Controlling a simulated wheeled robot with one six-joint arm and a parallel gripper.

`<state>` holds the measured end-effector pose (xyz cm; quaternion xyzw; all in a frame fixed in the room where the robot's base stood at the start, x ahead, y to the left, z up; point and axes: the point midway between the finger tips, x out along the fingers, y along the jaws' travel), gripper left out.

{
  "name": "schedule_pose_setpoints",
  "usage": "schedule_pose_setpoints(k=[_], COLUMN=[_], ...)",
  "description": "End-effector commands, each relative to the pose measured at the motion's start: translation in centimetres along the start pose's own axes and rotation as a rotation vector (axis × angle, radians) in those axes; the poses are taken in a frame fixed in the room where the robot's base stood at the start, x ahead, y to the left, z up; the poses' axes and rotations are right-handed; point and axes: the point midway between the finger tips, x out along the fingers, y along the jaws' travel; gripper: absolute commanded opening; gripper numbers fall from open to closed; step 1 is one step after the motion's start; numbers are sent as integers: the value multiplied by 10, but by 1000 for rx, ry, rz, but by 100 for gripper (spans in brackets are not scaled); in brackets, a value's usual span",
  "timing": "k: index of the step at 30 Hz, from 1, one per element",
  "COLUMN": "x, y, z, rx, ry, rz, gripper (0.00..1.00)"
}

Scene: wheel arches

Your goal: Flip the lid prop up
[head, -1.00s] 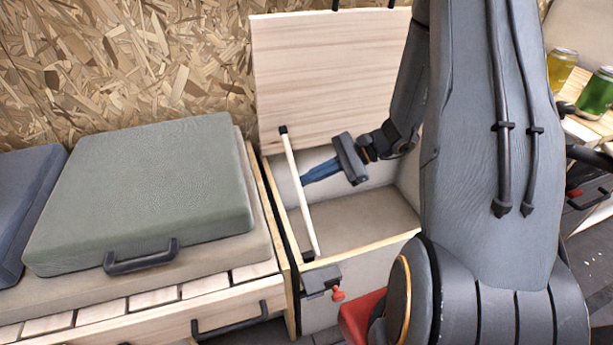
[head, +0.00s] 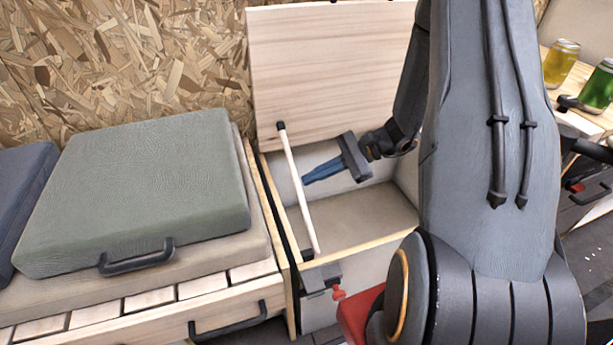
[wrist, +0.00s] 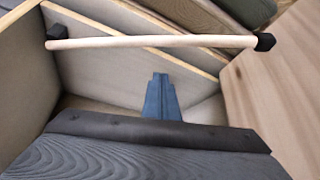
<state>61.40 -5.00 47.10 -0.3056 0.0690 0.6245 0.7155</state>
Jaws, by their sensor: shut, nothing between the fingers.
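The lid prop (head: 297,187) is a pale wooden rod with black ends. It stands tilted up from the front left corner of the open box (head: 360,236), its upper black end close to the raised wooden lid (head: 330,75). I cannot tell whether that end touches the lid. The prop also shows in the wrist view (wrist: 150,42), crossing above my fingers. My gripper (head: 306,180) is shut and empty, with blue fingers just right of the rod inside the box opening. In the wrist view my gripper (wrist: 160,80) points toward the rod with a gap showing.
Left of the box, a green cushion with a black handle (head: 140,190) lies on a slatted bench. A chipboard wall is behind.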

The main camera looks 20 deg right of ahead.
Motion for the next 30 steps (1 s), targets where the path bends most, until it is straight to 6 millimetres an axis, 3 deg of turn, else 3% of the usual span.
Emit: schedule_pose_setpoints(k=[1, 6, 12, 30], x=[-17, -50, -74, -81], y=[-1, 3, 6, 7], z=[3, 2, 1, 0], rx=[-2, -1, -2, -2], ry=[4, 4, 4, 4], rz=[-7, -6, -3, -2], gripper=[0, 0, 0, 0])
